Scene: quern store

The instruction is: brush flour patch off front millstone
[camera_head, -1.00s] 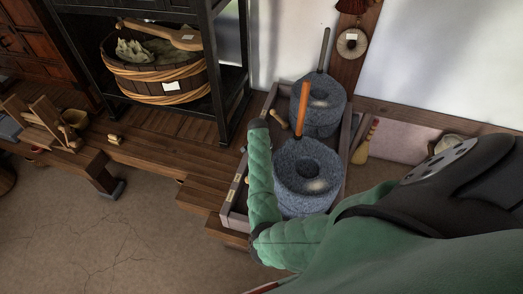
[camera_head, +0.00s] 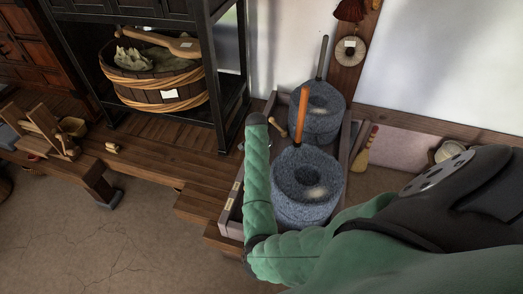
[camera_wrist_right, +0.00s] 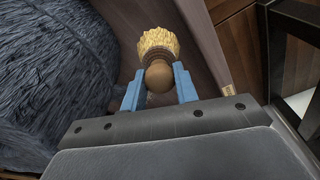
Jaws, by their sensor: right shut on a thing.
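The front millstone (camera_head: 285,200) is a speckled grey stone with a dark central hole and an upright orange handle (camera_head: 301,115). A pale flour patch (camera_head: 317,193) lies on its top, on the near right side. My right gripper (camera_wrist_right: 160,76) is shut on a brush (camera_wrist_right: 158,43) with a round brown wooden grip and straw bristles. In the right wrist view the brush is beside a grey stone (camera_wrist_right: 50,80), apart from the flour patch. My left gripper is not in view.
The rear millstone (camera_head: 318,125) stands behind the front one in the wooden trough (camera_head: 231,205), also with a pale patch. A wooden piece (camera_head: 278,127) lies beside it. A black shelf frame (camera_head: 218,90) stands left. A straw hand broom (camera_head: 362,155) leans at right.

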